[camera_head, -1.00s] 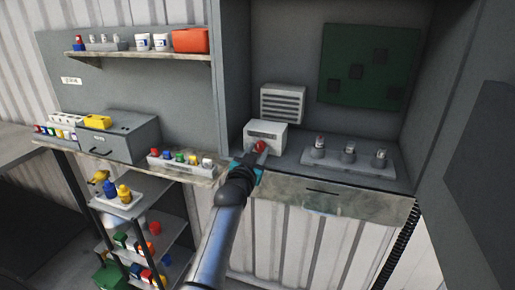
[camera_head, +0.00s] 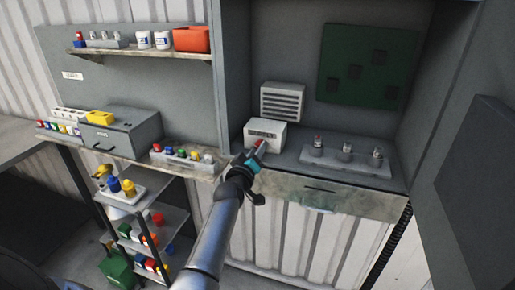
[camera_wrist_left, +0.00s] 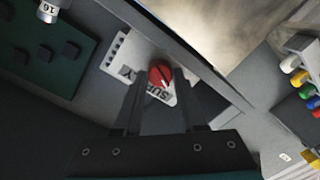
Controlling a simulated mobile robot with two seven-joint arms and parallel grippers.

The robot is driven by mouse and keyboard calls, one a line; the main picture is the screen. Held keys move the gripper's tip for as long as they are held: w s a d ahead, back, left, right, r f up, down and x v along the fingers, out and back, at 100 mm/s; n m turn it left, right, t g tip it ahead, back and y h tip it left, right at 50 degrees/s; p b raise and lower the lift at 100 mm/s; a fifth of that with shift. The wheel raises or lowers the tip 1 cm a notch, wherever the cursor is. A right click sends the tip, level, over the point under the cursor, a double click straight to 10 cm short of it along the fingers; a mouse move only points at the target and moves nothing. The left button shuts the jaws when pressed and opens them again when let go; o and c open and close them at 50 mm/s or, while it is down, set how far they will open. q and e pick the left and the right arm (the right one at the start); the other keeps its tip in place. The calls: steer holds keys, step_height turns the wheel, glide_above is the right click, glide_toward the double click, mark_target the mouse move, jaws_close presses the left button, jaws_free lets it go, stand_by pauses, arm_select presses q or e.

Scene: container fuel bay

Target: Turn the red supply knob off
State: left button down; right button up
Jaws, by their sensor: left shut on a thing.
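The red supply knob (camera_head: 261,145) sits on the front of a small white box (camera_head: 262,128) in the grey bay. My left gripper (camera_head: 254,156) is at the box front, shut on the knob, and its fingers hide part of it. In the left wrist view the round red knob (camera_wrist_left: 161,73) with a pale mark lies between the tips of the two dark fingers (camera_wrist_left: 163,84). The dark lettering on the white label (camera_wrist_left: 158,94) below it is partly covered by the fingers. My right gripper is not in view.
A grey rack with several capped cylinders (camera_head: 346,160) stands right of the box. A louvred vent (camera_head: 282,102) and a green panel (camera_head: 368,66) are on the back wall. A tray of coloured knobs (camera_head: 183,157) stands on the left shelf.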

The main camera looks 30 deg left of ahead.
arm_select(q)
steer(key=shift+n, duration=2.1)
steer(key=shift+h, duration=0.3)
steer(key=shift+c, duration=2.4)
jaws_free()
steer(key=shift+f, duration=0.2)
steer(key=shift+s+p, duration=0.15)
steer(key=shift+p, duration=0.15)
